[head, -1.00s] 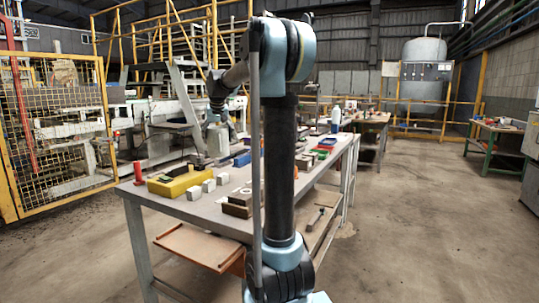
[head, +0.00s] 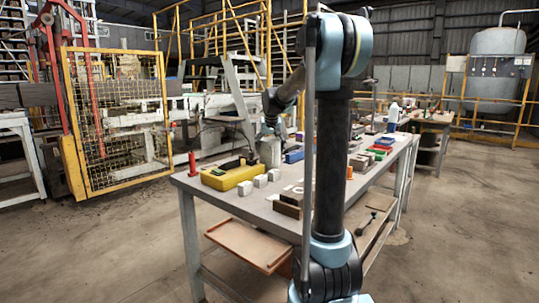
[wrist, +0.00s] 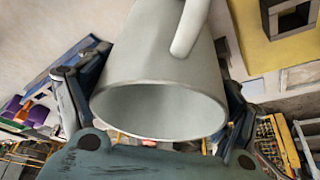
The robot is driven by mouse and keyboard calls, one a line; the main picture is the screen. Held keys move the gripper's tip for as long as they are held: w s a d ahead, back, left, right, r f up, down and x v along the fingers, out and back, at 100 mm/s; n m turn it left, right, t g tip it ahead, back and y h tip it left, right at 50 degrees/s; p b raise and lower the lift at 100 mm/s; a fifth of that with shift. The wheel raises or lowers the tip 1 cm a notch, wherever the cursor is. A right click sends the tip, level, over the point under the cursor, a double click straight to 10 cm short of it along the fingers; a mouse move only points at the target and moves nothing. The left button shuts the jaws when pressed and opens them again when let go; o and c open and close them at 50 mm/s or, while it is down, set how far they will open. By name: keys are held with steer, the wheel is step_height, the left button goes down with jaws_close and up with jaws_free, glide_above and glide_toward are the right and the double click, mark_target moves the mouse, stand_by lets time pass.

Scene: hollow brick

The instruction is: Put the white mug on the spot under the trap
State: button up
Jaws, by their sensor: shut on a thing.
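The white mug (wrist: 165,65) fills the middle of the wrist view, its open rim toward the camera and its handle at the upper right. My gripper (wrist: 155,120) is shut on it, with a dark finger on each side. In the head view, my gripper (head: 271,118) is over the far left part of the workbench, and the pale mug (head: 269,151) shows below it, behind the yellow case. I cannot tell whether the mug touches the bench. I cannot make out the trap or the spot under it.
The workbench (head: 232,202) holds a yellow case (head: 231,175), a red cylinder (head: 192,164), several white blocks (head: 260,181), a blue item (head: 294,156) and a brown block (head: 288,208). A yellow mesh fence (head: 117,120) stands to the left. The floor at right is open.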

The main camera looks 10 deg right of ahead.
steer(key=shift+f, duration=0.9)
steer(key=o, duration=1.1)
steer(key=shift+c, duration=0.2)
